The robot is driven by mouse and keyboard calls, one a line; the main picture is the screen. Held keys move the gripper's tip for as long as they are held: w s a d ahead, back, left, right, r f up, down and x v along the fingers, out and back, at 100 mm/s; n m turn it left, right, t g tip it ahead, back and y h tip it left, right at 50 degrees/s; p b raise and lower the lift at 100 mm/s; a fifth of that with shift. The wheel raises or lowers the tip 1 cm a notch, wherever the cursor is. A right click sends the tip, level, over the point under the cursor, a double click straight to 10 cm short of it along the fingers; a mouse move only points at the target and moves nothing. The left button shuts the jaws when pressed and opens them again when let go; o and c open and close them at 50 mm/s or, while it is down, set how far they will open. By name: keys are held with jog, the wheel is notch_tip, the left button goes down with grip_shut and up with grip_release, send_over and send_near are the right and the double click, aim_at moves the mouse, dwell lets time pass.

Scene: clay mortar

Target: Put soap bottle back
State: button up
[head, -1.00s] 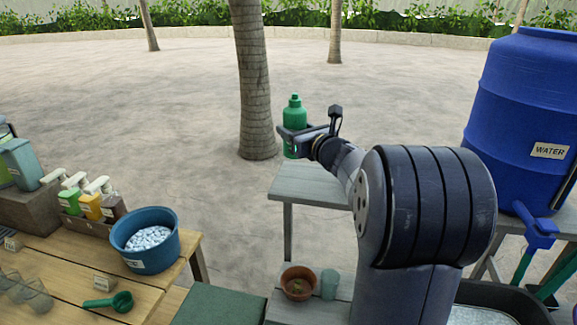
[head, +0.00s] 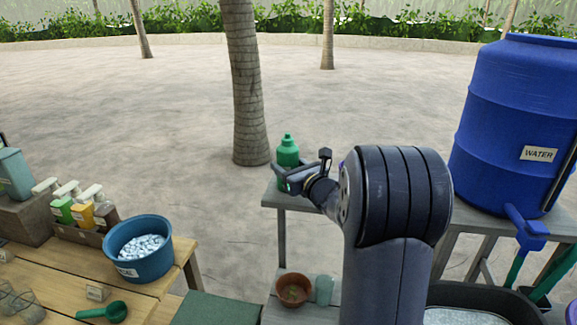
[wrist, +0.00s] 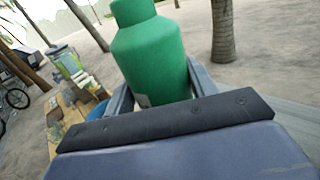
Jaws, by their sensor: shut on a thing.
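The green soap bottle (head: 288,151) is upright at the left end of the grey table (head: 290,199) in the head view. My gripper (head: 283,176) is shut on it from the right, around its lower body. In the wrist view the bottle (wrist: 150,58) stands between my two fingers (wrist: 158,92); its top is cut off by the frame. The bottle's base is hidden behind my gripper in the head view, so I cannot tell whether it touches the table top.
A blue water barrel (head: 510,120) stands on the right. At left, a wooden table (head: 150,290) holds a blue tub (head: 138,262) of white pieces, several pump bottles (head: 78,210) and a green scoop (head: 105,311). A brown pot (head: 293,290) and a cup (head: 324,289) sit low in front.

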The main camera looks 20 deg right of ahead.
jog(key=o, duration=1.2)
jog(key=shift+r, duration=0.15)
jog(key=s+d+b, duration=0.2)
jog(key=s, duration=1)
jog(key=shift+b, duration=0.35)
jog(key=shift+d, duration=0.1)
